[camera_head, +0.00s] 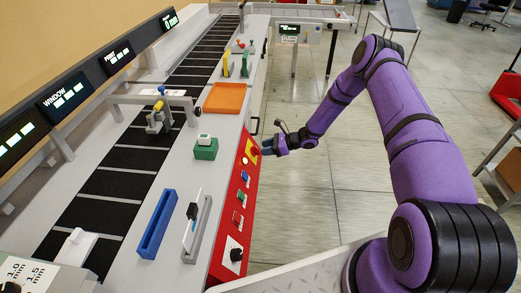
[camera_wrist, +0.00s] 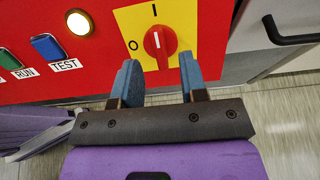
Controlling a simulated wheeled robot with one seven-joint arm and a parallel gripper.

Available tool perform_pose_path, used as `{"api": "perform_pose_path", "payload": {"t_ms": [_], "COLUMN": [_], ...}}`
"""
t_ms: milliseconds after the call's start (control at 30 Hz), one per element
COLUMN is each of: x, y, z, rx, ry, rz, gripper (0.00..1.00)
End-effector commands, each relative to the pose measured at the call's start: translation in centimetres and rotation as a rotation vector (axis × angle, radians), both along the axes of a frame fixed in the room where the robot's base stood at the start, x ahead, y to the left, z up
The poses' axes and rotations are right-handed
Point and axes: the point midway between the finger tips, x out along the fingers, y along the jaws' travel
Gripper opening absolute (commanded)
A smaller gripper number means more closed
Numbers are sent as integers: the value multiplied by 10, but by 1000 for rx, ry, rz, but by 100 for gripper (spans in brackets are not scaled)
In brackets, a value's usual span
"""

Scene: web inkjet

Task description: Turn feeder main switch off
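The main switch is a red rotary knob (camera_wrist: 160,45) on a yellow plate (camera_wrist: 205,35) in the wrist view. "I" is marked above it and "O" to its left. The knob's white line points up, towards "I". I cannot tell whether a finger touches the knob. In the head view my gripper (camera_head: 267,147) is at the red panel's side by the yellow plate (camera_head: 252,150); the knob is mostly hidden there.
The red panel (camera_head: 233,205) carries a lit lamp (camera_wrist: 79,23), a blue TEST button (camera_wrist: 47,46) and a green RUN button (camera_wrist: 9,58). A dark handle (camera_wrist: 285,37) sticks out right of the plate. Open floor (camera_head: 310,205) lies beside the machine.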

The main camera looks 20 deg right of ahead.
Motion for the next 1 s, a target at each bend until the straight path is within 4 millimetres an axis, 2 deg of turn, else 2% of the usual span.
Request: {"api": "perform_pose_path", "payload": {"t_ms": [200, 567, 600, 767, 1000], "x": [8, 11, 10, 10, 10], "y": [20, 25, 25, 25, 24], "z": [-9, -11, -11, -11, -11], "rx": [0, 0, 0, 0, -2], "ry": [0, 0, 0, 0, -5], "rz": [1, -1, -1, -1, 2], "gripper": [39, 39, 37, 0, 0]}}
